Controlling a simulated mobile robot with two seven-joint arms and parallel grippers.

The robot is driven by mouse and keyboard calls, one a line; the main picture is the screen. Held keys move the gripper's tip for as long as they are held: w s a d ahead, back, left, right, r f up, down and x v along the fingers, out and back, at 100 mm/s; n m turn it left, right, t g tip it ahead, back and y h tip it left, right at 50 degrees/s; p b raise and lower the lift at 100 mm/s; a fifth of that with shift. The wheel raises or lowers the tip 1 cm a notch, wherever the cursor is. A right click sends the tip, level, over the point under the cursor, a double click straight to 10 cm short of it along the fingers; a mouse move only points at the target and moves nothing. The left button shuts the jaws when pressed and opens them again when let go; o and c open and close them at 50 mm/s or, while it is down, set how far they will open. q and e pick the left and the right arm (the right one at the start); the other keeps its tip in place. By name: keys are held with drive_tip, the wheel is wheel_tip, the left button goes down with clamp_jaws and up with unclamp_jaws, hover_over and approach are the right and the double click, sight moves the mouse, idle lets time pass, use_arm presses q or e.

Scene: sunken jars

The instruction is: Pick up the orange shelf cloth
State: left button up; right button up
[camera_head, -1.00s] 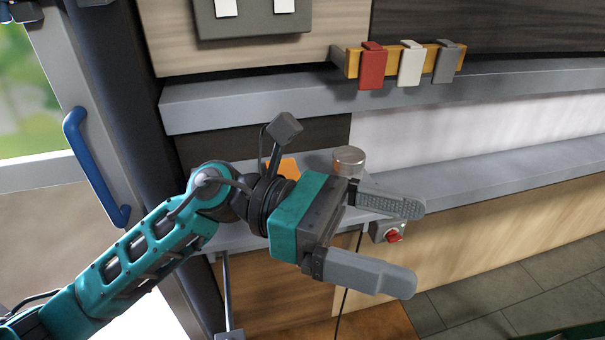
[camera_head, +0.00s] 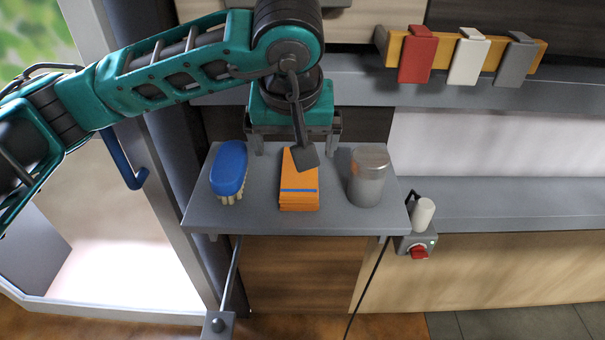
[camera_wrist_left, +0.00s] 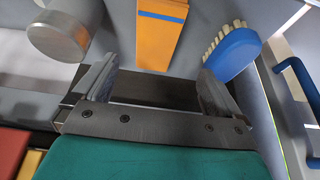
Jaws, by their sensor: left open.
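The orange shelf cloth (camera_head: 299,190), folded in a stack with a blue stripe, lies on a small grey shelf (camera_head: 250,217) between a blue brush and a metal jar. My left gripper (camera_head: 295,140) is open above the back of the shelf, behind the cloth. My own wrist part hides some of the cloth in the head view. In the left wrist view the cloth (camera_wrist_left: 160,35) lies beyond the open, empty fingers (camera_wrist_left: 155,80), roughly centred between them. My right gripper is not in view.
The blue brush (camera_head: 229,170) stands left of the cloth, the metal jar (camera_head: 369,177) right of it. A rail with red, white and grey clips (camera_head: 467,58) is at upper right. A box with a red knob (camera_head: 417,246) sits below right. A blue door handle (camera_head: 125,165) is at left.

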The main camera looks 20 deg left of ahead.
sight(295, 178)
use_arm(q)
drive_tip(key=x, duration=0.3)
drive_tip(key=shift+w+f, duration=0.15)
drive_tip(key=shift+f, duration=0.2)
drive_tip(key=x, duration=0.5)
drive_tip(key=shift+w+d+f, duration=0.15)
drive_tip(key=shift+d+f, duration=0.1)
drive_tip(key=shift+f, duration=0.05)
drive_tip(key=shift+r, duration=0.1)
drive_tip(key=c, duration=1.1)
